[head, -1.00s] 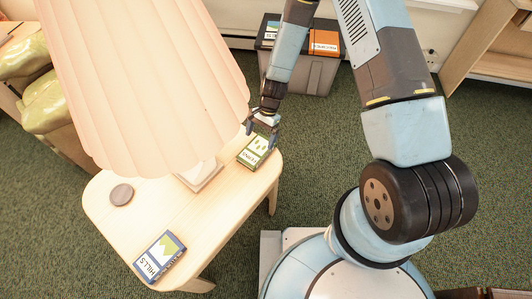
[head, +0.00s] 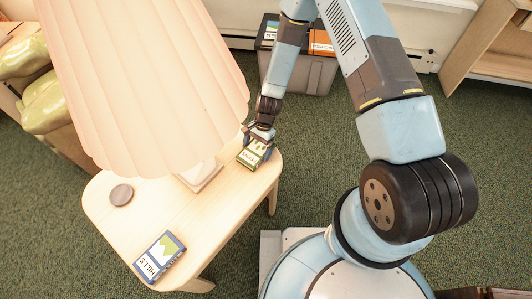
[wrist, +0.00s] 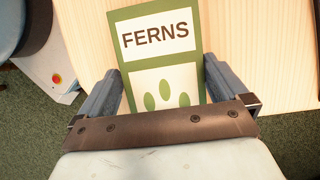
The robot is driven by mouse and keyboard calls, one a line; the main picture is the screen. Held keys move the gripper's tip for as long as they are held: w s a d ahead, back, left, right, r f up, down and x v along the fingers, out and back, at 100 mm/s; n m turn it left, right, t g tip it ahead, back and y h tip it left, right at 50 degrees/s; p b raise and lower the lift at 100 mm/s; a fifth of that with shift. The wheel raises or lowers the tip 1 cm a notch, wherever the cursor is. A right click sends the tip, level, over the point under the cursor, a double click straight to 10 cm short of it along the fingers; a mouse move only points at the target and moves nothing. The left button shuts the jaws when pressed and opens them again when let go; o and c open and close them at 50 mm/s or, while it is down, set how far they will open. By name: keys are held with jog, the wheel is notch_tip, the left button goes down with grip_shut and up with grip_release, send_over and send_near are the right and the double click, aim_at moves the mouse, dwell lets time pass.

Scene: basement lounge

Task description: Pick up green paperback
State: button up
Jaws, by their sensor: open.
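The green paperback (head: 252,158) lies flat on the small wooden table (head: 133,226), near its far right corner. My gripper (head: 258,146) is over the book's far end. In the wrist view my gripper (wrist: 160,85) is open, with one finger on each side of the book. I cannot tell whether the fingers touch it.
A large lamp (head: 145,80) stands close to the left of the book. A blue book titled HILLS (head: 160,257) and a round dark disc (head: 121,194) lie on the table. A grey bin (head: 311,75) with books stands on the floor beyond.

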jog(key=c, duration=0.8)
jog(key=shift+r, duration=0.1)
